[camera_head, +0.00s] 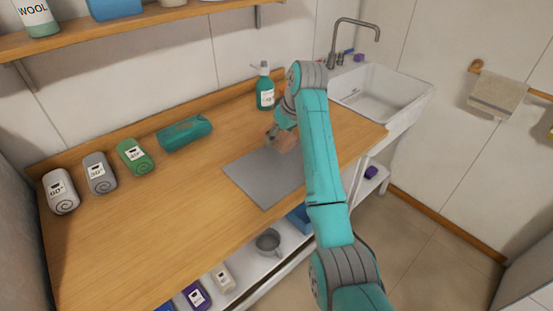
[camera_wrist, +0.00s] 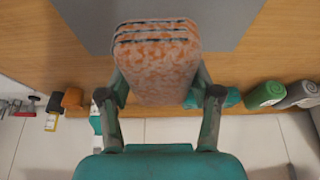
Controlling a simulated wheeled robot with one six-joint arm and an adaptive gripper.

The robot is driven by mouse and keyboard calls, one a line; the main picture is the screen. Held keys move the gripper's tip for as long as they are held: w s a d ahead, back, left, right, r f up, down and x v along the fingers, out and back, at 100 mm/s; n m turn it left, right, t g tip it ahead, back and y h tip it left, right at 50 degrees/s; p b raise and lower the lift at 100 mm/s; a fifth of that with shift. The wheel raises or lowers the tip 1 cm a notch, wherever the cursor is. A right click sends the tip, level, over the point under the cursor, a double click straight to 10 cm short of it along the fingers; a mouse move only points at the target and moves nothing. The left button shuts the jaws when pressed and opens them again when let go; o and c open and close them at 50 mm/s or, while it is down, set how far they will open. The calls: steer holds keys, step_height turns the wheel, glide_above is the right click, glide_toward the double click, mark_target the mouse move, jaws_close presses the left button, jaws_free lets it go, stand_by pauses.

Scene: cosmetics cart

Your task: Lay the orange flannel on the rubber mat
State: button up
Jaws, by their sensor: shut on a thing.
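The orange flannel (camera_wrist: 158,60) is a folded, mottled orange-and-white pad with dark edge lines. My gripper (camera_wrist: 158,82) is shut on it, one finger on each side. In the head view the flannel (camera_head: 287,143) shows only in part beside my arm, at the far side of the grey rubber mat (camera_head: 262,182). In the wrist view the flannel overlaps the mat (camera_wrist: 225,22). I cannot tell whether it touches the mat. The mat lies flat on the wooden counter, and my arm covers its right part.
A teal pump bottle (camera_head: 265,92) stands behind the mat, close to my arm. A teal roll (camera_head: 185,133) and a green roll (camera_head: 135,156) lie to the left, with two grey rolls beyond. A white sink (camera_head: 380,92) is at the right. The counter's front left (camera_head: 150,225) is clear.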

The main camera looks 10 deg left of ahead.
mark_target(290, 139)
step_height(290, 139, down, 9)
steer(key=shift+r, duration=0.1)
stand_by(0.3)
steer(key=o, duration=1)
steer(key=v, duration=1.2)
